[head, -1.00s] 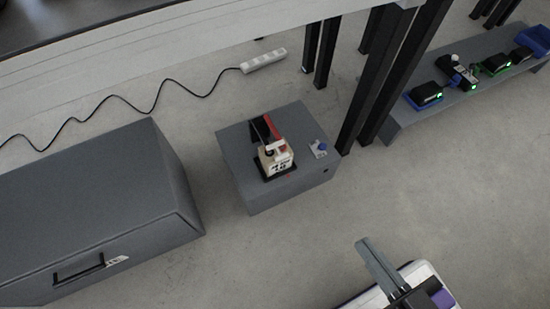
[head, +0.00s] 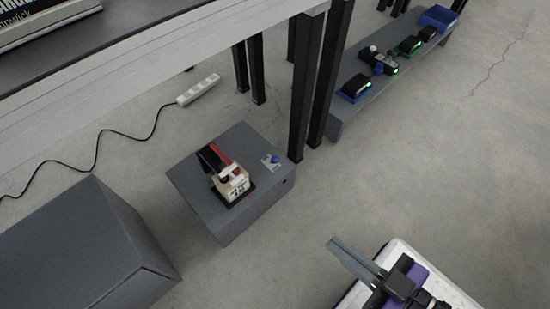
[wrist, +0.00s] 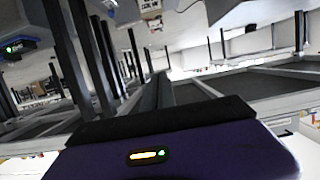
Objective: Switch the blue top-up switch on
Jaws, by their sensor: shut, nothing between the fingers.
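The blue switch (head: 274,159) is a small round blue knob on a pale plate. It sits on the top of a grey box (head: 262,202), near the right corner. Whether it is on or off cannot be told. My gripper (head: 334,243) is at the lower right of the head view, a long grey shape pointing up and left. It is shut and empty, well apart from the box and the switch. The wrist view shows a dark bar above a purple part of my own body; the switch cannot be made out clearly there.
A beige device with a red and black part (head: 231,182) stands on the box beside the switch. A larger grey cabinet (head: 75,245) is at the left. Dark table legs (head: 304,80) rise behind the box. A low bench (head: 337,128) holds several devices. Floor right of the box is clear.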

